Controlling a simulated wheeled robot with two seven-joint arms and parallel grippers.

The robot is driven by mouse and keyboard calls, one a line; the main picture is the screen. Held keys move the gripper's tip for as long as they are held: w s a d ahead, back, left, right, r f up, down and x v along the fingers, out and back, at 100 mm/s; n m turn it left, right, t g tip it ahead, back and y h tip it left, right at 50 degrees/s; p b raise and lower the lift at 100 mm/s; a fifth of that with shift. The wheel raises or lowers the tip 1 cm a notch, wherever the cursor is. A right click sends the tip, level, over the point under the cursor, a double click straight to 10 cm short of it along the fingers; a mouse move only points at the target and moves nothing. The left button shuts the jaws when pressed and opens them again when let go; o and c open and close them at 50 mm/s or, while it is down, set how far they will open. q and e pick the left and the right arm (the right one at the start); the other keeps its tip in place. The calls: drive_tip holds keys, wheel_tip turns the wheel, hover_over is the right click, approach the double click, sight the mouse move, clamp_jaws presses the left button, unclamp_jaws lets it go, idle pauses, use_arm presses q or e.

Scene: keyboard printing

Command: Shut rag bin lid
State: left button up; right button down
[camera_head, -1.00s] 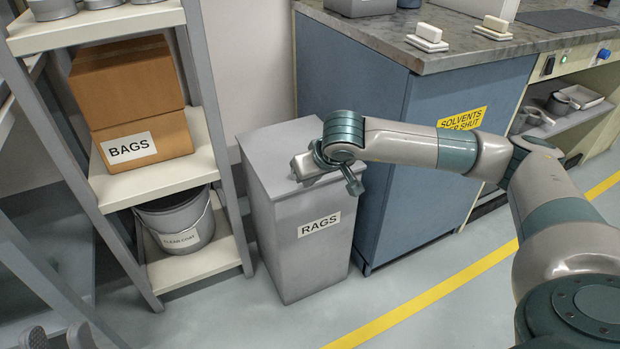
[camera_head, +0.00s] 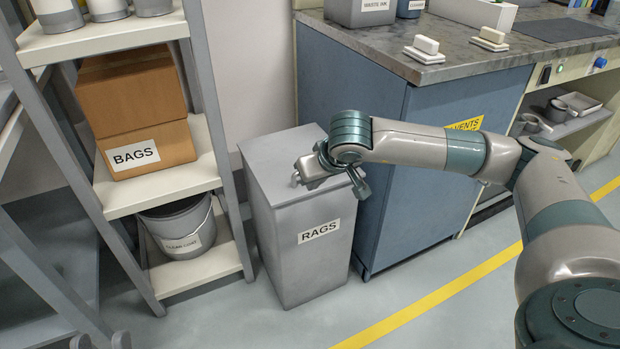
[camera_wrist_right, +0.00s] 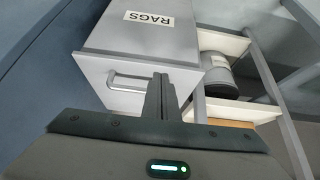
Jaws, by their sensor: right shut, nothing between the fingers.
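The grey rag bin (camera_head: 312,262), labelled RAGS, stands upright on the floor. Its flat lid (camera_head: 268,160) lies shut across the top, with no gap visible. My right gripper (camera_head: 325,172) is over the lid's front right part; its fingertips are hidden in the head view. In the right wrist view the shut, empty fingers (camera_wrist_right: 160,95) point down at the lid (camera_wrist_right: 95,72), beside its bar handle (camera_wrist_right: 130,80). I cannot tell whether they touch it. My left gripper (camera_head: 100,342) barely shows at the bottom left edge, its two tips apart.
A shelf rack (camera_head: 172,190) with a BAGS box (camera_head: 150,148) and a bucket (camera_head: 182,228) stands close left of the bin. A blue cabinet (camera_head: 425,195) stands close at its right. The floor in front (camera_head: 250,325) is clear.

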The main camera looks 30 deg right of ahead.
drive_tip(key=s+f, duration=0.2)
drive_tip(key=s, duration=0.5)
drive_tip(key=shift+s+a+f, duration=0.15)
drive_tip(key=shift+a+f, duration=0.05)
drive_tip(key=shift+f, duration=0.2)
